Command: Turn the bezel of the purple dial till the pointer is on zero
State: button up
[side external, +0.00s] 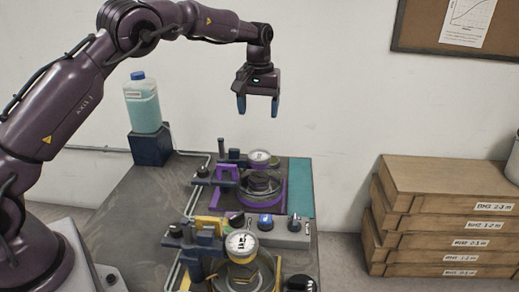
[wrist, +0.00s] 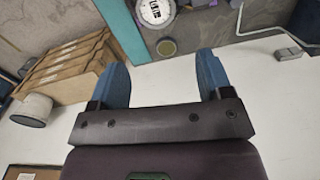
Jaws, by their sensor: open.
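The purple dial (side external: 259,156) has a small pale face and sits above a round base on the purple fixture (side external: 223,189) at the back of the bench. Its pointer is too small to read. In the wrist view a white dial face (wrist: 156,10) with dark marks is cut by the top edge; purple bits show near it, but I cannot tell for certain which dial it is. My gripper (side external: 258,108) hangs in the air above the purple dial, fingers down, apart from it. Its two blue fingers are spread and empty, also in the wrist view (wrist: 162,55).
A second dial (side external: 241,243) stands on a yellow fixture (side external: 265,275) in front. Several knobs (side external: 265,222) lie between the fixtures. A bottle (side external: 143,105) on a dark block (side external: 150,148) stands at the back left. Stacked wooden boxes (side external: 440,215) are at right.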

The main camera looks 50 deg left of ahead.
aim_at(260, 154)
jog(key=shift+n, duration=0.3)
jog(key=f, duration=1.2)
jog(key=shift+d, duration=0.2)
jog(key=shift+r, duration=0.1)
jog(key=c, duration=0.6)
jog(key=shift+m, duration=1.2)
jog(key=shift+c, duration=0.2)
jog(key=o, duration=0.6)
